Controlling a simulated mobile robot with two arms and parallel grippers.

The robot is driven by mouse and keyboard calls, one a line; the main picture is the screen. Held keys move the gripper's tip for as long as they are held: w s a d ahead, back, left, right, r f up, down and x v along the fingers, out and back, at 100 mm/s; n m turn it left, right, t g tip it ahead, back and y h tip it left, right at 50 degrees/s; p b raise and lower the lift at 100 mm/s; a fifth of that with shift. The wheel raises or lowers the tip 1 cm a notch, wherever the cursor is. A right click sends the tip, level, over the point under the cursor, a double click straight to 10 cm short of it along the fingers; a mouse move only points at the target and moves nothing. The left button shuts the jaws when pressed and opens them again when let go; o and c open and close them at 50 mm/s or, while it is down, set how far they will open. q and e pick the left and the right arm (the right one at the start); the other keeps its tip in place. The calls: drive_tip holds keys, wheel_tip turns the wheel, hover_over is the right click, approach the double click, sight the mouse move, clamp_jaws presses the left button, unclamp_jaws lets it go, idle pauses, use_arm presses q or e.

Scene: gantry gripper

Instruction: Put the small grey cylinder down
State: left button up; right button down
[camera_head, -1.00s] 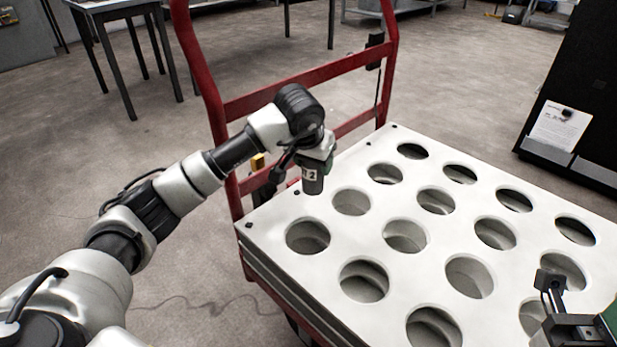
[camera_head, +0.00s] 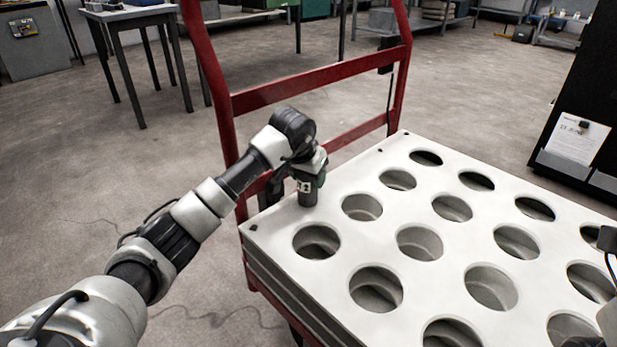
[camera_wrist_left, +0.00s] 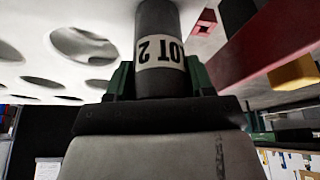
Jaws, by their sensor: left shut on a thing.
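The small grey cylinder (camera_head: 307,194) is upright in my left gripper (camera_head: 309,178), over the bare left part of the white plate, behind the nearest left hole. In the left wrist view the cylinder (camera_wrist_left: 157,22) shows a white label reading "LOT 2". My left gripper (camera_wrist_left: 158,82) is shut around it there, with green fingers on both sides. The cylinder's lower end is at or very close to the plate; I cannot tell whether it touches. Part of my right gripper (camera_head: 606,240) shows at the right edge, cut off, and its jaws cannot be made out.
The white plate (camera_head: 330,279) has several rows of large round holes and lies on a cart with a red frame (camera_head: 300,88). Bare strips run between the holes and along the left edge. A black cabinet (camera_head: 597,110) stands at the right. A table (camera_head: 130,14) stands behind.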

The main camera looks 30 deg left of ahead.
use_arm(q)
drive_tip(key=o, duration=1.2)
drive_tip(key=shift+f, duration=0.1)
